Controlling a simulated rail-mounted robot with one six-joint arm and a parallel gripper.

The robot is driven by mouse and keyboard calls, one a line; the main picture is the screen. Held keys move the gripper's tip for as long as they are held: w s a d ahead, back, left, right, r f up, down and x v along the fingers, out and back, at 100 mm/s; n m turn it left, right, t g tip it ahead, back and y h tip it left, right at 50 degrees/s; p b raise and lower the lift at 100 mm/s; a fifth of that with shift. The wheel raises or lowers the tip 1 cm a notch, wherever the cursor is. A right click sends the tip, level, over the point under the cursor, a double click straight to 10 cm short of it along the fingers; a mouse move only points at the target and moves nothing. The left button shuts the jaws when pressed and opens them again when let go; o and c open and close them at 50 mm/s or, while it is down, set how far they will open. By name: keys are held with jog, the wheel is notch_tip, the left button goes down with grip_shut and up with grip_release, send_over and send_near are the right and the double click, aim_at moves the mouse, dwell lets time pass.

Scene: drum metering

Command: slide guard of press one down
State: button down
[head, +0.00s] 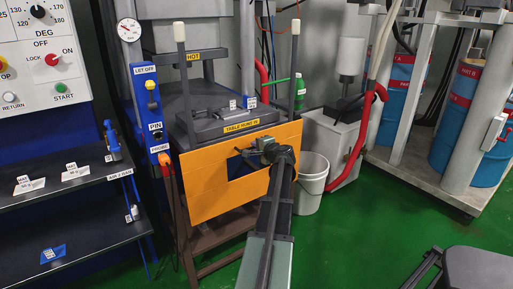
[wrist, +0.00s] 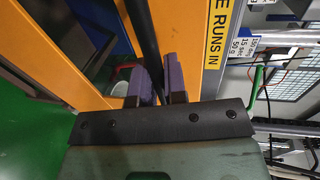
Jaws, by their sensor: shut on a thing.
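The guard of press one is an orange panel (head: 205,190) with a window in it, hanging tilted in front of the press (head: 205,75) between two posts with white tops. My gripper (head: 264,150) is at the upper right part of the panel, and my arm covers some of it. In the wrist view, the orange guard (wrist: 193,45) fills the upper middle. My gripper (wrist: 160,82) is shut on a dark bar (wrist: 147,40), apparently the guard's handle, which runs between its two fingers. Most of the handle is hidden in the head view.
The press table (head: 215,125) with a yellow label lies just above and behind the guard. A white bucket (head: 312,185) stands right of it. A dark shelf (head: 60,195) and blue post (head: 150,110) are at left.

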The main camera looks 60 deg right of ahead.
notch_tip(320, 180, down, 2)
jog(key=shift+a+f+b, duration=0.15)
jog(key=shift+f+b, duration=0.1)
jog(key=shift+b, duration=0.35)
jog(key=shift+s, duration=0.1)
jog(key=c, duration=1.2)
grip_release()
jog(key=shift+f, duration=0.1)
jog(key=p+v, duration=0.2)
jog(key=v, duration=0.8)
jog(key=shift+s+a, duration=0.1)
jog(key=shift+s, duration=0.2)
